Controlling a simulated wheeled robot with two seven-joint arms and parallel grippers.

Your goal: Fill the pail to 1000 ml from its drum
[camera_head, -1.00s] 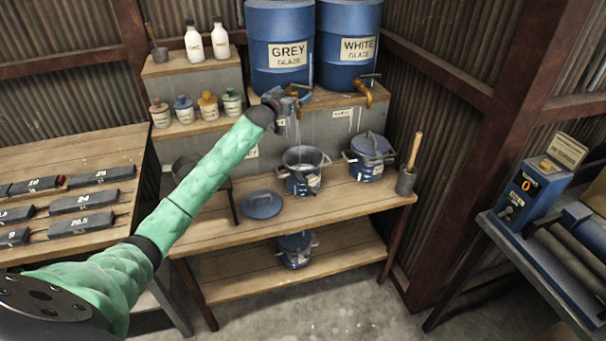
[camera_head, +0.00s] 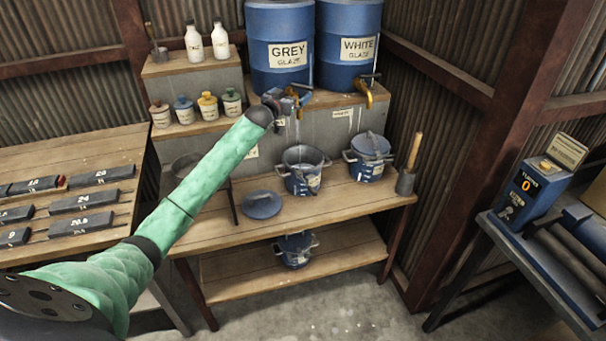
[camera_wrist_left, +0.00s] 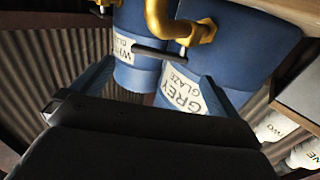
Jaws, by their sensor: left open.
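The open blue pail (camera_head: 303,181) stands upright on the bench, below the front of the blue GREY GLAZE drum (camera_head: 283,40). Its fill level is too small to read. My left gripper (camera_head: 293,98) is at the foot of this drum, in front of its tap, and hides most of it. In the left wrist view a brass tap (camera_wrist_left: 184,30) with a dark bar handle (camera_wrist_left: 160,53) shows beyond the spread fingers of my left gripper (camera_wrist_left: 156,72). The fingers are open; I cannot tell whether they touch the handle. My right gripper is out of view.
The WHITE GLAZE drum (camera_head: 349,50) with its brass tap (camera_head: 367,93) stands to the right. Another pail (camera_head: 295,251) sits on the lower shelf.

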